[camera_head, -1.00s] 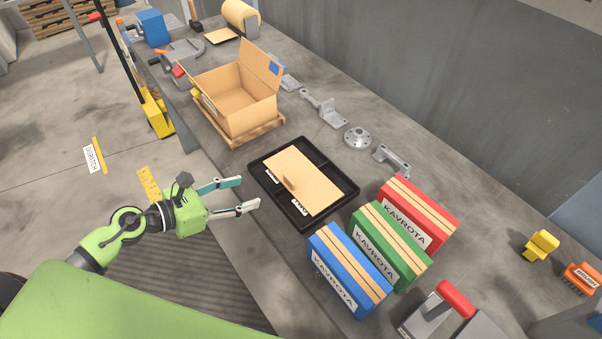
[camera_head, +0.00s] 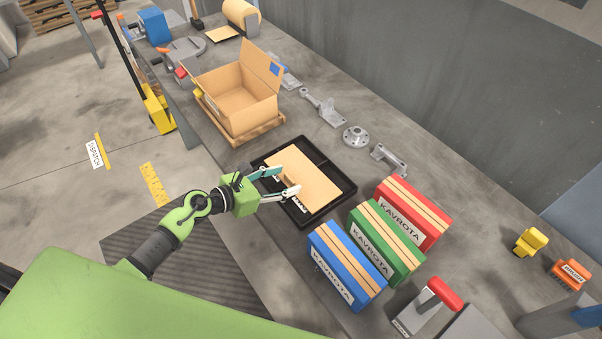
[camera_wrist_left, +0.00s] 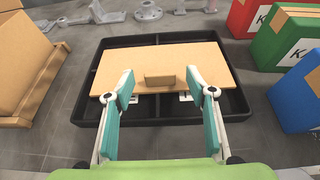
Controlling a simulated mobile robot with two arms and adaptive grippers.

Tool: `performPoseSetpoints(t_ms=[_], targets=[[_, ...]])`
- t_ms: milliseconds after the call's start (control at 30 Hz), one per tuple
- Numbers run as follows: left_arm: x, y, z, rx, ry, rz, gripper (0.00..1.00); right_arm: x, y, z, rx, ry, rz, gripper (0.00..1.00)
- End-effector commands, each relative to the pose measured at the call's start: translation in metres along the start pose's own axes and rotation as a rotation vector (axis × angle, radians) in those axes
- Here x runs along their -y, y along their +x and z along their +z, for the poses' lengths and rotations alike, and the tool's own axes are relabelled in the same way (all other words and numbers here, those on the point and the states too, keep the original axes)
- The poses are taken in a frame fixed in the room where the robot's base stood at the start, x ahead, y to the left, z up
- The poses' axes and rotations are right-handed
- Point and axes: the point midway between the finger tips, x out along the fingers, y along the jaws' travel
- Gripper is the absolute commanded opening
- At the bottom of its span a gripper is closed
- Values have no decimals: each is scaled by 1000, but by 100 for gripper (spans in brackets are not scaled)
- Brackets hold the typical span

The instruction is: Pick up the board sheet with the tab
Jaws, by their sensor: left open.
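The board sheet (camera_head: 315,182) is a flat tan rectangle lying in a black tray (camera_head: 345,197) on the bench. In the left wrist view the board sheet (camera_wrist_left: 200,62) has a small upright tab (camera_wrist_left: 160,79) near its near edge. My left gripper (camera_head: 286,182) is open and empty at the tray's near side. In the wrist view its two fingers (camera_wrist_left: 160,88) stand on either side of the tab, apart from it. Two white labels on the tray's near side are partly hidden behind the fingers. My right gripper is not in view.
An open cardboard box (camera_head: 240,105) on a pallet stands left of the tray. Blue (camera_head: 340,270), green (camera_head: 385,245) and red (camera_head: 415,212) cases stand right of it. Metal castings (camera_head: 355,136) lie behind the tray. A red-handled tool (camera_head: 440,295) stands at the near right.

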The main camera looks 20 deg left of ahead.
Motion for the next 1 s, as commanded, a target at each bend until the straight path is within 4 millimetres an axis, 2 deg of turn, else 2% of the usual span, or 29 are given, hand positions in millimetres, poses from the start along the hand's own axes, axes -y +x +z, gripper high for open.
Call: performPoseSetpoints(t_ms=[133,367,500,1000], targets=[[0,12,0,0,-1,0,51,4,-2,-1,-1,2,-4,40],[0,13,-1,-1,1,0,51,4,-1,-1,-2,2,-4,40],[0,13,-1,-1,0,0,15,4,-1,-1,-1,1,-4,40],[-5,11,4,0,2,1,15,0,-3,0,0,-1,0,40]])
